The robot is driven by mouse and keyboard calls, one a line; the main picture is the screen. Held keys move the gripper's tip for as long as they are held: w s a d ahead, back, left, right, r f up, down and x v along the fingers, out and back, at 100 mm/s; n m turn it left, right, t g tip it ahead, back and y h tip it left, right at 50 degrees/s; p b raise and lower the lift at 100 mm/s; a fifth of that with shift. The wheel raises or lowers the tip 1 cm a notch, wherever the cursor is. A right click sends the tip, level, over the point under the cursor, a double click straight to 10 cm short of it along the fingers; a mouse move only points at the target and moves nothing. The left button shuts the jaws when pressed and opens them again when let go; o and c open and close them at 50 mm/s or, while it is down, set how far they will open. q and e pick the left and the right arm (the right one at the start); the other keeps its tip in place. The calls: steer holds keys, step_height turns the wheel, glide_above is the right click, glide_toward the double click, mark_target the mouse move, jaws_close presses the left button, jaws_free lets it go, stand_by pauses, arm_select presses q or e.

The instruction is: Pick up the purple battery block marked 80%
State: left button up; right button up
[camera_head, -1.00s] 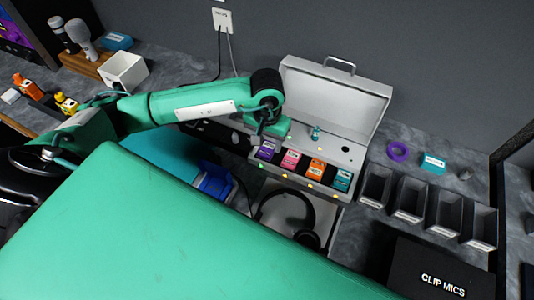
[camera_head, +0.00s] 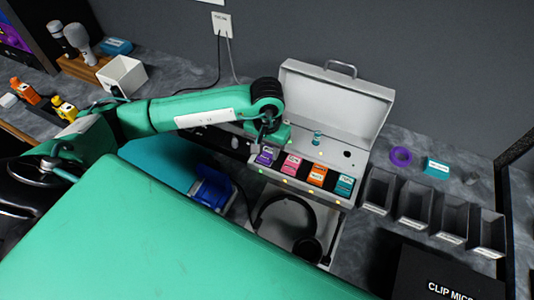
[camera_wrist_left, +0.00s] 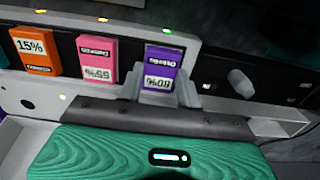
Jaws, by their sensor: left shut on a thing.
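The purple battery block (camera_head: 265,156), marked 80% in the left wrist view (camera_wrist_left: 163,66), stands at the left end of a row of battery blocks in the open grey case (camera_head: 300,190). Its label reads upside down in the wrist view. My left gripper (camera_head: 268,142) is at the block from the back and is shut on it. The block still sits in line with its neighbours. The fingertips are partly hidden by the wrist. My right gripper is not in view.
Beside it stand a pink block (camera_head: 292,164), an orange block (camera_head: 317,175) and a teal block (camera_head: 344,186). The raised case lid (camera_head: 335,100) is behind. Headphones (camera_head: 285,215) lie in front. Dark bins (camera_head: 412,205) stand at the right.

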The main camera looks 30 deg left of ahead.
mark_target(267, 153)
arm_select(q)
steer(key=shift+r, duration=0.1)
steer(key=shift+r+p, duration=0.9)
steer(key=shift+r, duration=2.5)
